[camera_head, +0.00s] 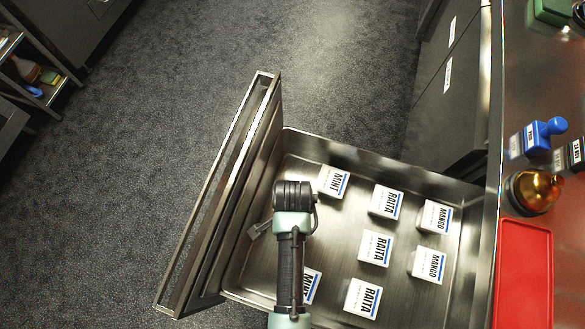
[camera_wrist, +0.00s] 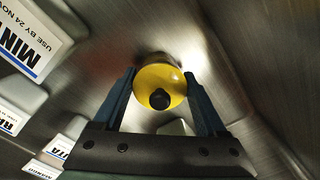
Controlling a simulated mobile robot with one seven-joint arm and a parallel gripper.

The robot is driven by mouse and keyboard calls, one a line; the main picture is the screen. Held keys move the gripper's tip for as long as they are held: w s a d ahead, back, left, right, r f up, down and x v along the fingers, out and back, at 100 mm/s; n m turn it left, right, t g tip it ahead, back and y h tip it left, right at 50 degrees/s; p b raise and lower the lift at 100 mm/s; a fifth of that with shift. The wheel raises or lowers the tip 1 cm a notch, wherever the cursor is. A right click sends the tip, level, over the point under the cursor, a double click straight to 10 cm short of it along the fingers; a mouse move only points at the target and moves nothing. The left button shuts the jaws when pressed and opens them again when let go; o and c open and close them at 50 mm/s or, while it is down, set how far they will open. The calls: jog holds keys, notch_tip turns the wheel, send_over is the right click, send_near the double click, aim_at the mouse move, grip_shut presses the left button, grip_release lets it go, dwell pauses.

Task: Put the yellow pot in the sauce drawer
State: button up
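The yellow pot (camera_wrist: 155,77) shows in the wrist view as a round yellow lid with a black knob. My gripper (camera_wrist: 161,78) has one finger on each side of it, and both fingertips meet its edges. It is held over or at the bare metal floor of the drawer; I cannot tell whether its base touches. The open sauce drawer (camera_head: 398,305) in the head view holds several white labelled tubs. My arm reaches down over the drawer's left part there and hides the pot and the fingers.
The tubs read MINT (camera_head: 335,181), RAITA (camera_head: 375,247) and MANGO (camera_head: 428,264). The drawer's tall front panel (camera_head: 225,190) stands to the left. On the counter at right are a red tray (camera_head: 523,275), a brass bell (camera_head: 535,190) and a blue stamp (camera_head: 540,135).

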jog(key=o, duration=0.3)
notch_tip(320, 180, up, 12)
jog(key=p, duration=0.3)
jog(key=shift+f, duration=0.1)
jog(key=shift+w+r+p, duration=0.15)
jog(key=shift+r+p, duration=0.15)
jog(key=w+r+n+t, duration=0.4)
jog(key=w+r+t, duration=0.4)
jog(key=w+r, duration=0.9)
jog(key=w+r+n+t, duration=0.1)
jog(key=w+r+t, duration=0.2)
jog(key=r, duration=0.5)
jog(key=w+r+n+t, duration=0.1)
jog(key=w+r+t, duration=0.15)
jog(key=r, duration=0.45)
notch_tip(320, 180, up, 17)
jog(key=s+n+t, duration=0.2)
jog(key=n+t, duration=0.1)
jog(key=t, duration=0.3)
jog(key=s+r+n+t, duration=0.1)
jog(key=s+r+t, duration=0.1)
jog(key=r, duration=0.4)
jog(key=s+r+n+t, duration=0.1)
jog(key=s+r+t, duration=0.2)
jog(key=s+r, duration=0.2)
jog(key=s+r+n+t, duration=0.1)
jog(key=s+r+t, duration=0.2)
jog(key=r, duration=0.6)
jog(key=shift+s+n, duration=0.3)
jog(key=shift+s, duration=0.45)
